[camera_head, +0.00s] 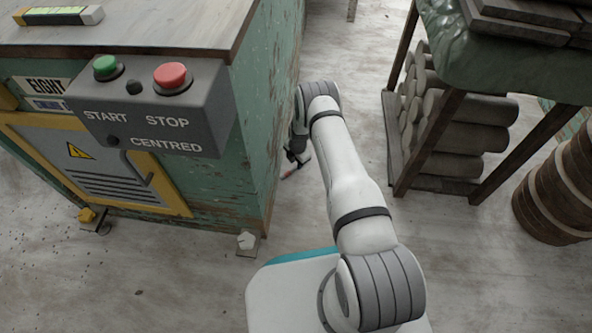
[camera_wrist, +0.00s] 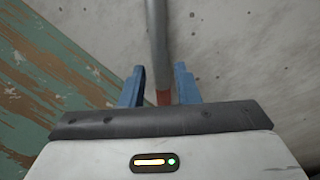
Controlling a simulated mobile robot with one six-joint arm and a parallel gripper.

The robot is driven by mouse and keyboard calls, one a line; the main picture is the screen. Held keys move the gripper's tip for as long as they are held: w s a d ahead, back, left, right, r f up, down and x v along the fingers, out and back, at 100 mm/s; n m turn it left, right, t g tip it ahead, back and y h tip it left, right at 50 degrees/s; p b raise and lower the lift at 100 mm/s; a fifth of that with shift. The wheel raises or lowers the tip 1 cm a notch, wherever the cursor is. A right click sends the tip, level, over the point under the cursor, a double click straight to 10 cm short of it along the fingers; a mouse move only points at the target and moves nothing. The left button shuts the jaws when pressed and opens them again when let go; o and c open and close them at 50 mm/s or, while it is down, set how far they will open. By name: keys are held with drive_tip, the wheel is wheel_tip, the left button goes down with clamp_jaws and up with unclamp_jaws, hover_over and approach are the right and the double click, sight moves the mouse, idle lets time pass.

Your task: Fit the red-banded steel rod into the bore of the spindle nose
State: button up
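The steel rod (camera_wrist: 157,40) runs from the top of the wrist view down between my gripper's blue fingers. Its red band (camera_wrist: 163,97) shows low between them. In the head view a small red-marked piece of the rod (camera_head: 290,173) shows low beside the green cabinet, near the floor. My gripper (camera_wrist: 160,82) is open, with a finger on each side of the rod and a visible gap on both sides. In the head view my gripper (camera_head: 298,157) is small, dark and partly hidden by the cabinet edge and my arm. The spindle nose and its bore are not in view.
The green cabinet (camera_head: 248,130) stands close left of my arm, with a START/STOP box (camera_head: 150,108) on its front. A rack (camera_head: 425,150) of grey cylinders and a barrel (camera_head: 560,195) stand right. Pale floor (camera_head: 480,270) is clear at lower right.

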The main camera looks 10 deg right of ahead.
wheel_tip(320, 180, down, 2)
drive_tip(key=shift+f+b, duration=0.2)
drive_tip(key=shift+b, duration=0.15)
drive_tip(key=shift+w+r, duration=0.1)
drive_tip(key=shift+c, duration=0.4)
clamp_jaws()
